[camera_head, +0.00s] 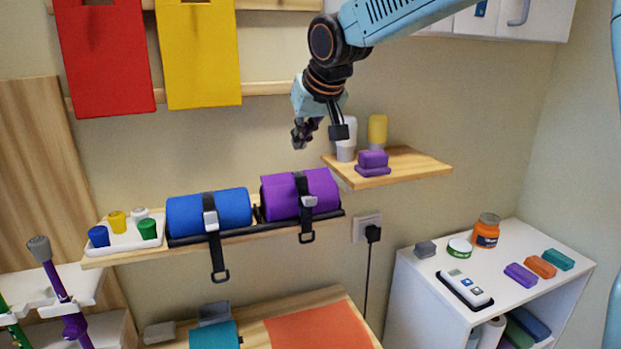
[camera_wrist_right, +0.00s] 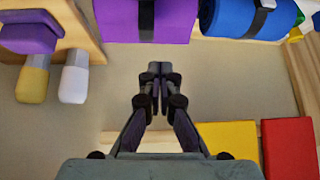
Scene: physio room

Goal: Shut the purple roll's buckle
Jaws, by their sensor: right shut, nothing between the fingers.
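The purple roll (camera_head: 275,200) lies on the wall shelf, right of the blue roll (camera_head: 180,215). I cannot tell whether the buckle is latched. My right gripper (camera_head: 302,138) is shut and empty, above the purple roll and apart from it. In the right wrist view my gripper (camera_wrist_right: 154,75) points toward the purple roll (camera_wrist_right: 174,20) and its strap (camera_wrist_right: 146,18). My left gripper is not in view.
Right of the rolls, a small shelf (camera_head: 425,168) holds purple blocks (camera_head: 372,162) and bottles. A white tray (camera_head: 125,240) with coloured pegs stands left. Red (camera_head: 105,60) and yellow (camera_head: 198,60) panels hang behind. A plug and socket (camera_head: 366,226) sit below right. The air before the rolls looks free.

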